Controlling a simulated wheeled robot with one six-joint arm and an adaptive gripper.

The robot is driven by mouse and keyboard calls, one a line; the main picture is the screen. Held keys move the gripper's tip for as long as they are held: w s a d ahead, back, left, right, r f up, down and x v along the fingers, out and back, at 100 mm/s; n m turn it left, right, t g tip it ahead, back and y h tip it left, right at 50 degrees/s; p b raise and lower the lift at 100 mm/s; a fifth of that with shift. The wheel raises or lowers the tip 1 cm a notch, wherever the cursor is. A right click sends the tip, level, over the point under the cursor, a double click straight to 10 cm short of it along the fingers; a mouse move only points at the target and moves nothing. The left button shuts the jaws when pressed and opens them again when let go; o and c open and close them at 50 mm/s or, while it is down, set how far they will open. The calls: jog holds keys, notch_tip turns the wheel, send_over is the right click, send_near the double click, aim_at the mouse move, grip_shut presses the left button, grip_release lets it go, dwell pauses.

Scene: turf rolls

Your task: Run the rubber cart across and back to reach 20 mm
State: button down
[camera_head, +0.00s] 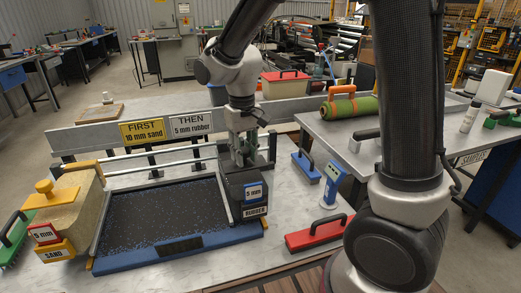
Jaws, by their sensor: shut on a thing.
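The rubber cart (232,188) is a dark box labelled "5 mm" and "RUBBER" at the right end of the blue-edged tray (215,242). My gripper (243,152) is shut on the top of the rubber cart; its fingertips and the grip are partly hidden. The tray bed (150,216) is covered with dark granules flecked with blue. The sand cart (78,198), tan with a yellow knob and labels "5 mm" and "SAND", stands at the tray's left end. I cannot read the layer's depth.
Signs behind read "FIRST 10 mm sand" (142,132) and "THEN 5 mm rubber" (191,125). A blue upright device (331,186), a blue block with a handle (305,167) and a red handled tool (318,232) stand right of the tray. A green roll (350,109) lies on the right table.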

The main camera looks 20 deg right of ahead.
jog(key=a, duration=3.6)
jog(key=shift+a, duration=0.35)
jog(key=shift+r, duration=0.1)
jog(key=c, duration=1.1)
grip_release()
jog(key=shift+a, duration=0.15)
notch_tip(320, 180, up, 12)
